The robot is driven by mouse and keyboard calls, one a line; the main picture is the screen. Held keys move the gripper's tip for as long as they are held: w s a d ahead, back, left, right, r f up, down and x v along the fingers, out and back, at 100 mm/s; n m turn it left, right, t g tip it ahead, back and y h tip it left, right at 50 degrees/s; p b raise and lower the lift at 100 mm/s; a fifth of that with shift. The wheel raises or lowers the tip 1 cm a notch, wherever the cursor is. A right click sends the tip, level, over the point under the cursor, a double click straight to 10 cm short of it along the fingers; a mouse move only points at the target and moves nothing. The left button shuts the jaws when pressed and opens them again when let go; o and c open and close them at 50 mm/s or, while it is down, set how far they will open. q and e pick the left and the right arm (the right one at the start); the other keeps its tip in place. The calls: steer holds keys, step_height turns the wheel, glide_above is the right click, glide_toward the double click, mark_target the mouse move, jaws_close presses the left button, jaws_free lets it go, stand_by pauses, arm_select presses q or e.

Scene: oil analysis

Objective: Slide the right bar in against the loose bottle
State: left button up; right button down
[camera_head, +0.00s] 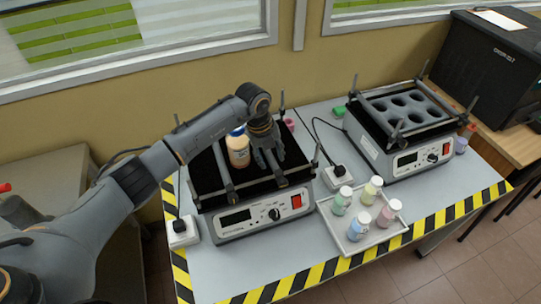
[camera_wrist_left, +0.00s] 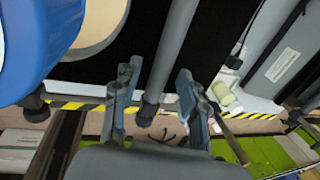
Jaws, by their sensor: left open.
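The loose bottle (camera_head: 238,150), with an orange-tan body and blue-and-white cap, stands on the black platform of the left shaker (camera_head: 262,215). Its blue cap (camera_wrist_left: 35,45) fills the upper left of the left wrist view. The left bar (camera_head: 222,165) runs along the bottle's left side. The right bar (camera_head: 280,181) is to the bottle's right, partly hidden by my left gripper (camera_head: 268,158). In the left wrist view the grey bar (camera_wrist_left: 168,60) passes between the two parted fingers of my left gripper (camera_wrist_left: 156,88). Contact with the bar cannot be told. My right gripper is not in view.
A white tray (camera_head: 353,247) with several small capped bottles stands in front, right of the shaker. A second shaker (camera_head: 405,160) with a round-holed rack is at the right. A white power socket (camera_head: 337,177) lies between the shakers. Thin upright posts rise at the shaker corners.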

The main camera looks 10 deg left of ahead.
arm_select(q)
jaws_close()
steer(key=shift+s+a+p, duration=0.15)
steer(key=shift+s+a, duration=0.35)
steer(key=shift+a, duration=0.25)
steer(key=shift+s+a+p, duration=0.1)
steer(key=shift+s+a, duration=0.35)
steer(key=shift+a, duration=0.25)
steer(key=shift+s+a+p, duration=0.15)
steer(key=shift+s+a, duration=0.35)
steer(key=shift+a, duration=0.25)
jaws_free()
steer(key=shift+r, duration=0.1)
step_height(320, 180, up, 12)
steer(key=s+a, duration=0.1)
steer(key=a, duration=0.1)
steer(key=shift+s, duration=0.15)
steer(key=shift+f, duration=0.25)
